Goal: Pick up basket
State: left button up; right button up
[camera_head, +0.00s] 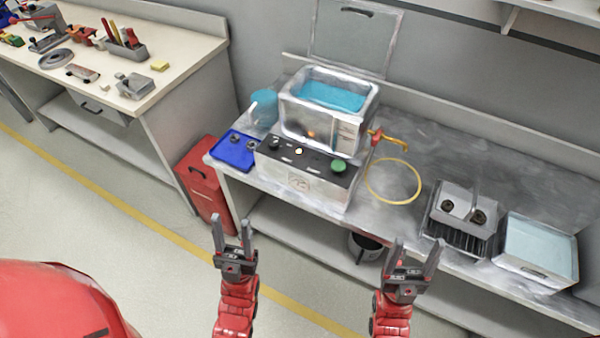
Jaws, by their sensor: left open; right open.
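The metal basket (462,232) stands on the right part of the grey workbench (480,160). It has dark slotted sides and an upright handle, and a few small dark ring-like parts lie in it. My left gripper (232,228) is open and empty, low in front of the bench and far left of the basket. My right gripper (413,252) is open and empty, in front of the bench edge, to the left of and nearer than the basket. Neither gripper touches the basket.
A metal tray of pale liquid (540,245) stands right of the basket. Left are a yellow hose loop (393,180), a tank of blue liquid (345,125) with its lid raised, a control box (300,183) and a blue tray (233,150). A black bucket (366,246) sits below.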

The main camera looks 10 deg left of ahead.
aim_at(466, 201)
jog(key=z, duration=1.1)
jog(key=i+j+u, duration=0.2)
jog(key=u, duration=0.15)
jog(key=j, duration=0.1)
